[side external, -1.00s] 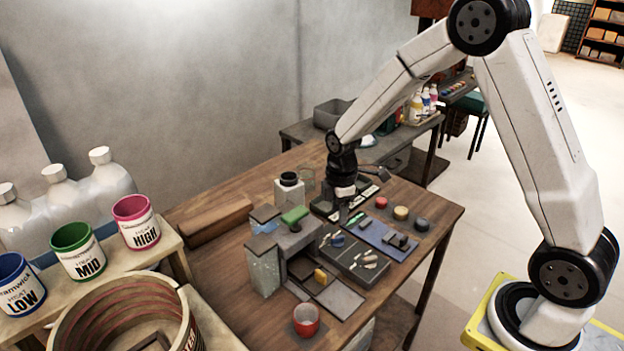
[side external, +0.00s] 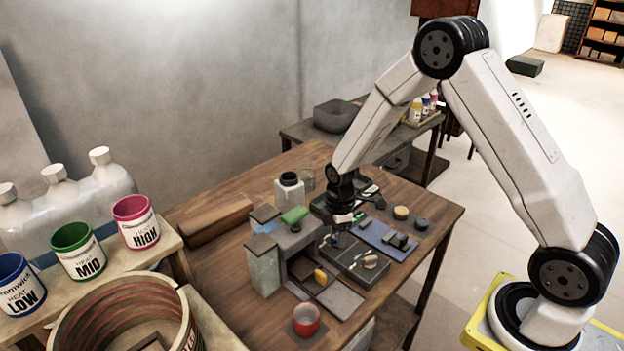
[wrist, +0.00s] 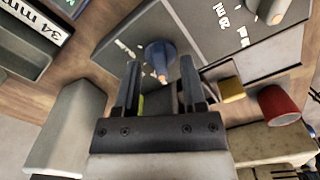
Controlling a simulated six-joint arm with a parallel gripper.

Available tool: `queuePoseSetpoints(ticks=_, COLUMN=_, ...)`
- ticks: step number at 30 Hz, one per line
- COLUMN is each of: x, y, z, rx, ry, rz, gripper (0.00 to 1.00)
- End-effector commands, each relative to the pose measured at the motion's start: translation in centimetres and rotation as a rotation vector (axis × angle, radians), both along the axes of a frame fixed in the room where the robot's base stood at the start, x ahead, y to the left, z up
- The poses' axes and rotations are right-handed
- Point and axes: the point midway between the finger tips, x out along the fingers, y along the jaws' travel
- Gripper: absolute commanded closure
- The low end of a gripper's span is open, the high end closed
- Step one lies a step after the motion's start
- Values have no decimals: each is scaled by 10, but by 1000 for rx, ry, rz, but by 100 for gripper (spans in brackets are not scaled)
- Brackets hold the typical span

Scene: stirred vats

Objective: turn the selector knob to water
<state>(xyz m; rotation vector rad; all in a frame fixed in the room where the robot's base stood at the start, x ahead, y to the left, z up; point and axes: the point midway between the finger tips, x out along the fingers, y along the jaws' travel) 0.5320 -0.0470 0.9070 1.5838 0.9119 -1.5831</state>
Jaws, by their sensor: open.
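The selector panel (side external: 352,262) is a dark grey plate on the wooden table, and it fills the upper part of the wrist view (wrist: 205,35). A blue knob (wrist: 161,52) with a pale orange-tipped pointer stands on it. The pointer faces the bottom of the wrist picture. White lettering lies around the knob, too small and turned to read. My gripper (wrist: 160,70) is open, with one finger on each side of the knob in that view; I cannot tell whether they touch it. In the side view my gripper (side external: 339,228) is low over the panel and largely covers the knob.
A yellow block (side external: 320,276), a red cup (side external: 306,321), a green sponge (side external: 294,214) and a jar with a black top (side external: 289,188) stand near the panel. A blue mat (side external: 387,240) with dark parts lies to the right. The table's front right corner is bare.

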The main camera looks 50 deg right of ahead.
Motion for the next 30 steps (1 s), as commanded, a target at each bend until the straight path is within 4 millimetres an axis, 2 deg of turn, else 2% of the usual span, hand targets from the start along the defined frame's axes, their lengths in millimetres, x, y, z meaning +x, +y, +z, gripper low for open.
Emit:
queuePoseSetpoints(ticks=11, x=0, y=0, z=-4, rx=0, ry=0, rz=0, gripper=47)
queuePoseSetpoints(ticks=12, x=0, y=0, z=-4, rx=0, ry=0, rz=0, gripper=53)
queuePoseSetpoints(ticks=14, x=0, y=0, z=-4, rx=0, ry=0, rz=0, gripper=72)
queuePoseSetpoints(ticks=16, x=0, y=0, z=-4, rx=0, ry=0, rz=0, gripper=95)
queuePoseSetpoints(ticks=17, x=0, y=0, z=-4, rx=0, ry=0, rz=0, gripper=100)
queuePoseSetpoints(ticks=30, x=0, y=0, z=-4, rx=0, ry=-1, rz=-29, gripper=100)
